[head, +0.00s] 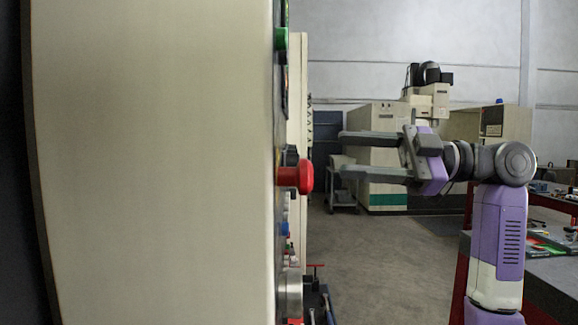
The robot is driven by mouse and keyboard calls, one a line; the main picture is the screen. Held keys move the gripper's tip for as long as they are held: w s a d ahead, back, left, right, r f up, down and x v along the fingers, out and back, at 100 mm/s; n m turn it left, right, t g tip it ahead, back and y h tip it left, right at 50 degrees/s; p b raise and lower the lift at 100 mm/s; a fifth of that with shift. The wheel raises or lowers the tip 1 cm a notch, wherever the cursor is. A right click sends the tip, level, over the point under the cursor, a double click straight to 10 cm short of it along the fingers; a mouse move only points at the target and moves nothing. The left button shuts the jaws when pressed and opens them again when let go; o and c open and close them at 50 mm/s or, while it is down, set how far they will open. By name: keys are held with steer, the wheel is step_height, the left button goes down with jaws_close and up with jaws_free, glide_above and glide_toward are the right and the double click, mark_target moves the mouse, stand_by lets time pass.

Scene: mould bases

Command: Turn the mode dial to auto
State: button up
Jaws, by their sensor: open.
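The control panel is seen almost edge-on, on the right side of a large beige cabinet (150,160) in the head view. Its controls stick out to the right, and their faces and markings are hidden. I cannot tell for sure which one is the mode dial; a dark part (291,155) shows just behind the red mushroom button (297,177). My gripper (343,155) is open and empty, its two fingers pointing left toward the panel. The fingertips look apart from the controls, level with the red button; the depth between them is unclear.
A green button (281,40) is high on the panel; a blue button (285,229) and a round metal part (291,293) are lower. A dark workbench (555,285) with items stands at right. Beige machines (382,150) stand far back. Open floor (385,260) lies between.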

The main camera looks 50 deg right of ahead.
mark_target(291, 164)
steer(key=w+a+f+n+p, duration=0.1)
steer(key=w+a+p, duration=0.1)
steer(key=w+a, duration=0.3)
steer(key=shift+w+a+f+g, duration=0.25)
steer(key=shift+w+a+g, duration=0.05)
steer(key=shift+g, duration=0.1)
jaws_close()
